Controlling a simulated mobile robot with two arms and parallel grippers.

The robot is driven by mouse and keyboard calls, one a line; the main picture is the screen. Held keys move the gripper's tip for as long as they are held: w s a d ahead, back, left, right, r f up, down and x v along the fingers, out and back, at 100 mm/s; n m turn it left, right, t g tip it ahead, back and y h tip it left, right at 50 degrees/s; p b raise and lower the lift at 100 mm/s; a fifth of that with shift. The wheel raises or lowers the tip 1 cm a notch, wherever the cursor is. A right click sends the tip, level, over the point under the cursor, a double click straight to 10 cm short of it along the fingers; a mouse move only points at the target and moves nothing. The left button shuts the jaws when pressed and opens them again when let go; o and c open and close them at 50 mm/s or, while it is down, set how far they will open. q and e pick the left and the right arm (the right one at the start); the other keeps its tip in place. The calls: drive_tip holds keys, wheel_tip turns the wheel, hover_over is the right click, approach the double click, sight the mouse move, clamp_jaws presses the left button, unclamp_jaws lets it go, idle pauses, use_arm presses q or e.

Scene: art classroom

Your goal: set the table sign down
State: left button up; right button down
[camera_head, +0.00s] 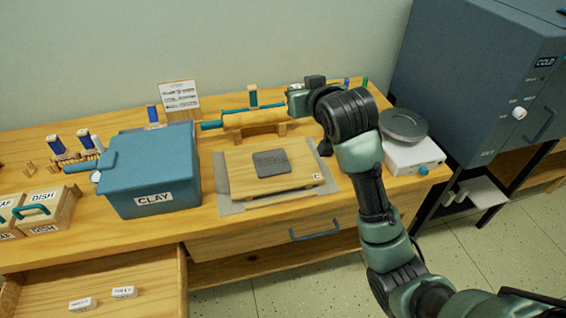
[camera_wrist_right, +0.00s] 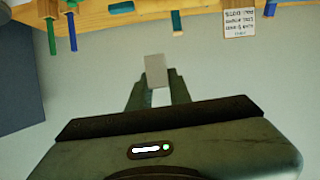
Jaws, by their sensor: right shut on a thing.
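My right gripper (camera_head: 293,98) is above the back of the table, beside the rolling pin's right end. In the wrist view its fingers (camera_wrist_right: 158,88) are shut on a small, plain grey-beige block, which looks to be the table sign (camera_wrist_right: 155,69). No lettering shows on this side of it. It is held clear of the tabletop, as wall shows around it. In the head view the sign is hidden or too small to make out. My left gripper is in neither view.
A wooden table (camera_head: 222,212) holds a blue clay box (camera_head: 150,175), a board with a dark slab (camera_head: 271,163), a rolling pin (camera_head: 255,118), a propped card (camera_head: 178,97) and a white wheel (camera_head: 412,153). Two small labels (camera_head: 124,292) lie in the open drawer. A kiln-like cabinet (camera_head: 470,70) stands right.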

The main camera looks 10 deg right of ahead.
drive_tip(key=w+d+f, duration=0.3)
drive_tip(key=w, duration=0.1)
hover_over(303, 160)
drive_tip(key=shift+m+h, duration=0.3)
wheel_tip(303, 160, down, 14)
drive_tip(key=shift+w+f+b, duration=0.1)
drive_tip(key=shift+w+b, duration=0.05)
drive_tip(key=shift+b, duration=0.3)
drive_tip(key=shift+f, duration=2.25)
drive_tip(key=shift+f, duration=0.1)
drive_tip(key=c, duration=1.3)
unclamp_jaws()
drive_tip(key=shift+r, duration=0.2)
drive_tip(key=v, duration=1.2)
